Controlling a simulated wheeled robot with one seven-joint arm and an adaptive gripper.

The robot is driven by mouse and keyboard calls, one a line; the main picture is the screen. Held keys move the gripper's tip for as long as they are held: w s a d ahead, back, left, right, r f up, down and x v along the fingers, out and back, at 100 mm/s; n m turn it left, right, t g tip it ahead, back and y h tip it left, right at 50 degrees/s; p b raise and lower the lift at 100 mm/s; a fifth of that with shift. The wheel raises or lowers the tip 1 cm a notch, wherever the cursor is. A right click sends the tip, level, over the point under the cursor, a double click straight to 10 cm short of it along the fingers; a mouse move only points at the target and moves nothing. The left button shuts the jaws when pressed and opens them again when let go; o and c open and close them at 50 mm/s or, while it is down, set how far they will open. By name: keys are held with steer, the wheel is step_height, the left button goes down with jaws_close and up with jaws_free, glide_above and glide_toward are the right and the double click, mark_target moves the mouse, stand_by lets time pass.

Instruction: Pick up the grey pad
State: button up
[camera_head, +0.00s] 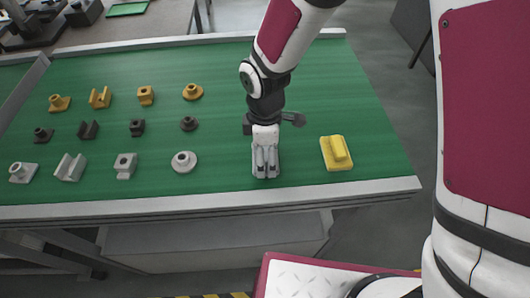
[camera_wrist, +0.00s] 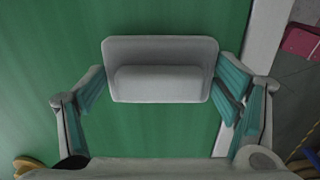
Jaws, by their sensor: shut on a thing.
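The grey pad (camera_wrist: 160,52) is a rounded rectangular plate with a raised block (camera_wrist: 160,84) along it. In the head view my gripper (camera_head: 265,172) points down near the front edge of the green table, left of the yellow pad (camera_head: 337,153). There the grey pad is mostly hidden by the fingers. I cannot tell whether it touches the mat.
On the green table (camera_head: 225,110), rows of orange, dark and grey parts stand to the left, the closest being a round grey part (camera_head: 184,161). A pale rail (camera_head: 120,210) runs along the front edge. The mat behind the yellow pad is clear.

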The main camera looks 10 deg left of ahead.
steer(key=shift+r, duration=0.1)
steer(key=shift+r, duration=0.65)
step_height(320, 180, up, 2)
steer(key=shift+w+r+b, duration=0.1)
steer(key=shift+b, duration=0.35)
steer(key=s+a+r+b, duration=0.1)
steer(key=s, duration=1.5)
steer(key=shift+s+r, duration=0.1)
steer(key=o, duration=0.4)
steer(key=shift+c, duration=0.8)
steer(key=shift+s, duration=0.1)
